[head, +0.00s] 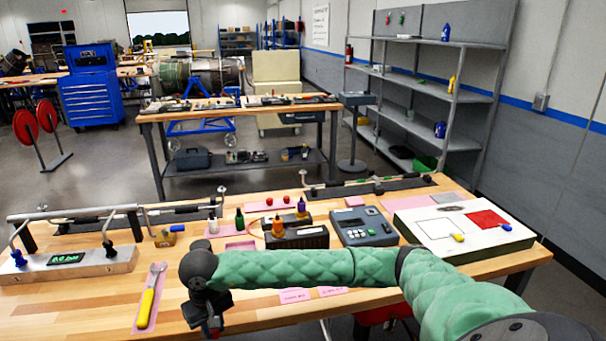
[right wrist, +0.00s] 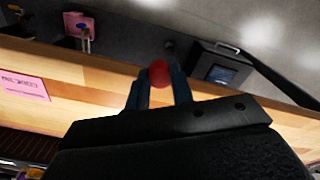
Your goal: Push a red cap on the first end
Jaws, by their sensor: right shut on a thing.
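My right gripper (head: 210,325) hangs at the front edge of the bench in the head view, its fingers pointing down and mostly dark there. In the right wrist view its two fingers are shut on a red cap (right wrist: 159,73), which shows as a round red tip between them. Two more red caps (head: 269,201) lie on a pink mat behind the small bottles. A long dark hose assembly (head: 175,210) lies along the back left of the bench, and another (head: 370,183) lies at the back right. Which end is the first cannot be told. My left gripper is not in view.
The wooden bench (head: 250,313) holds a silver unit with a green display (head: 68,259), a yellow-handled tool (head: 147,305), a grey keypad device (head: 363,227) and a white board with a red square (head: 488,219). The bench front between tool and pink labels (head: 294,295) is largely clear.

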